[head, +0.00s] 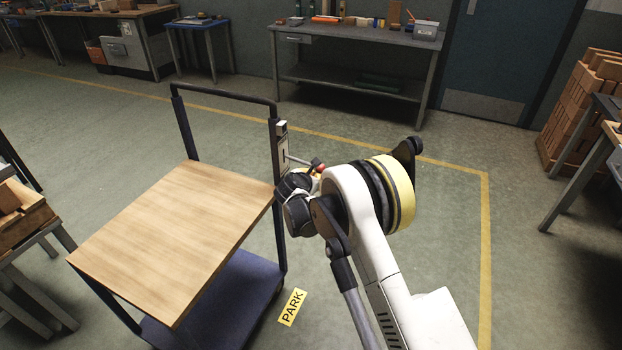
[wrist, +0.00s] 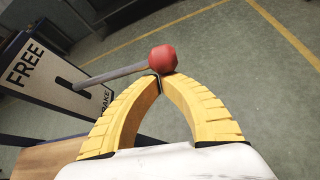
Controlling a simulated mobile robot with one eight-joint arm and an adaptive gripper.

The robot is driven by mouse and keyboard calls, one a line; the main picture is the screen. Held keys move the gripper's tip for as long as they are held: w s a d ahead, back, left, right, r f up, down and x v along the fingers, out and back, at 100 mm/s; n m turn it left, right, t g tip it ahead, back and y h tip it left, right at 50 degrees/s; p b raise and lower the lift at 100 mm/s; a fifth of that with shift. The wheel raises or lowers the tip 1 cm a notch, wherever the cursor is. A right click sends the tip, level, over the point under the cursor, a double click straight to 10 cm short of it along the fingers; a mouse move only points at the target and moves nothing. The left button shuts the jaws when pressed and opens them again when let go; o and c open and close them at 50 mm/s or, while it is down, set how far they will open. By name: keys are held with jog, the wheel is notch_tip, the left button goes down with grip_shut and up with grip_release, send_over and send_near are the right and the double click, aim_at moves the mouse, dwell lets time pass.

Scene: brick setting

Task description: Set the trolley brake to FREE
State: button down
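The trolley (head: 170,235) has a wooden top, a blue lower shelf and a dark push handle. On its right handle post is a pale brake plate (head: 283,155). In the wrist view the brake plate (wrist: 35,78) reads FREE at its upper left and a partly hidden BRAKE at its right. A grey lever (wrist: 115,75) comes out of the dark slot and ends in a red knob (wrist: 163,60). My gripper (wrist: 160,82) has its yellow fingertips together just below the knob. I cannot tell whether they touch it. My gripper also shows, mostly hidden, in the head view (head: 314,174).
A yellow PARK label (head: 291,307) lies on the floor right of the trolley. A workbench (head: 350,45) stands at the back, and brick stacks (head: 585,110) stand at the right. The floor between is clear, with a yellow line (head: 486,240).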

notch_tip(320, 180, up, 6)
jog(key=n+g+h+p, duration=0.1)
jog(key=n+h+p, duration=0.1)
jog(key=shift+r+n, duration=0.2)
jog(key=shift+n, duration=0.1)
dwell(0.6)
jog(key=s+a+r+p, duration=0.1)
jog(key=s+a, duration=0.2)
jog(key=s, duration=0.5)
jog(key=shift+s+a, duration=0.25)
jog(key=shift+s, duration=0.1)
